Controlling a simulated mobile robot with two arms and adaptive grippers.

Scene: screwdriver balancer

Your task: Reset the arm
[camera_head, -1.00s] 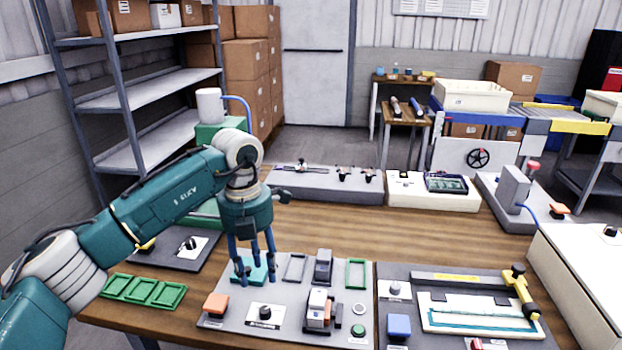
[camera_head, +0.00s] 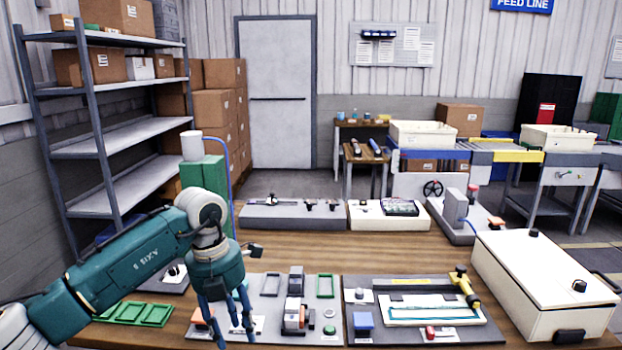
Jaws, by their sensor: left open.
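My left arm, teal with pale joints, comes in from the left in the head view. My left gripper (camera_head: 226,318) points down, its blue fingers spread and empty. It is over the left part of a grey fixture board (camera_head: 270,327) at the front of the wooden table, and covers some of what is there. I cannot tell whether the fingertips touch the board. My right gripper is not in view.
Green trays (camera_head: 133,313) lie left of the gripper. A panel with a yellow-handled tool (camera_head: 464,285) and a white case (camera_head: 545,285) stand to the right. A green post with a white top (camera_head: 203,170) rises behind the arm. Bare tabletop (camera_head: 320,250) lies in the middle.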

